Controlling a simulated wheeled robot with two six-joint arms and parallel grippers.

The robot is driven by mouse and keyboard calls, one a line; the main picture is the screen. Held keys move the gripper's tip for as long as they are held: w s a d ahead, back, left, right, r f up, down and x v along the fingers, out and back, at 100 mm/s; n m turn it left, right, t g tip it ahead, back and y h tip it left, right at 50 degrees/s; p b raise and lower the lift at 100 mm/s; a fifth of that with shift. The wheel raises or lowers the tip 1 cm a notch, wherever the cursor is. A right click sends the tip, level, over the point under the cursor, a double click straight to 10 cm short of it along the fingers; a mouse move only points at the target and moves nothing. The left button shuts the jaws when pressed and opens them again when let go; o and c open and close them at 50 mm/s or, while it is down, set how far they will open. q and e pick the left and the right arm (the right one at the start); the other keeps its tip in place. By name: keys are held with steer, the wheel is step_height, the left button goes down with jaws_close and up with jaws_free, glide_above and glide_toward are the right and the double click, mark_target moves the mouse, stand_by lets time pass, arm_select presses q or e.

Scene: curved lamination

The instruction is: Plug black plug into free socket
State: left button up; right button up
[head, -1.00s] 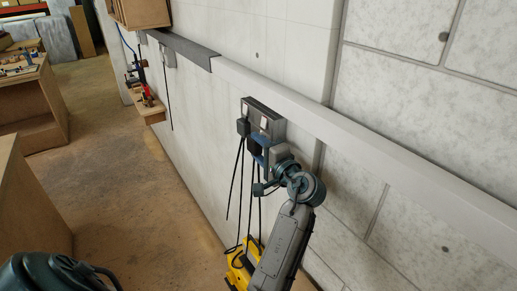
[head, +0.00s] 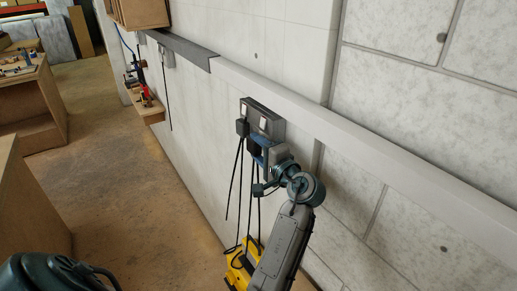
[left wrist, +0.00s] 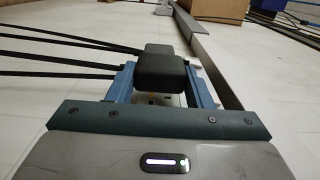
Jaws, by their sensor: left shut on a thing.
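A dark grey socket box (head: 277,129) is fixed to the white wall, with two light socket faces showing. A dark plug (head: 242,127) sits at its left end, with a cable hanging down. My left gripper (head: 257,151), with blue fingers, is just below the box. In the left wrist view the black plug (left wrist: 160,74) lies between the blue fingers of the left gripper (left wrist: 162,84), which is shut on it. Another dark block (left wrist: 160,49) shows just beyond it. Whether the held plug touches the box cannot be told. My right gripper is not in view.
Several black cables (left wrist: 60,54) run from the plugs; in the head view they hang towards a yellow object (head: 240,270) low by the wall. A light rail (head: 400,160) runs along the wall. Wooden benches (head: 30,105) stand at left, with clear floor (head: 130,200) between.

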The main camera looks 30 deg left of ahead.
arm_select(q)
steer(key=shift+w, duration=0.15)
steer(key=shift+w+d, duration=0.2)
steer(key=shift+w, duration=0.1)
stand_by(1.0)
steer(key=shift+w+d, duration=0.1)
steer(key=shift+w, duration=0.15)
stand_by(0.8)
steer(key=shift+w+d, duration=0.1)
steer(key=shift+w, duration=0.2)
stand_by(0.4)
steer(key=o, duration=1.1)
steer(key=shift+r, duration=0.1)
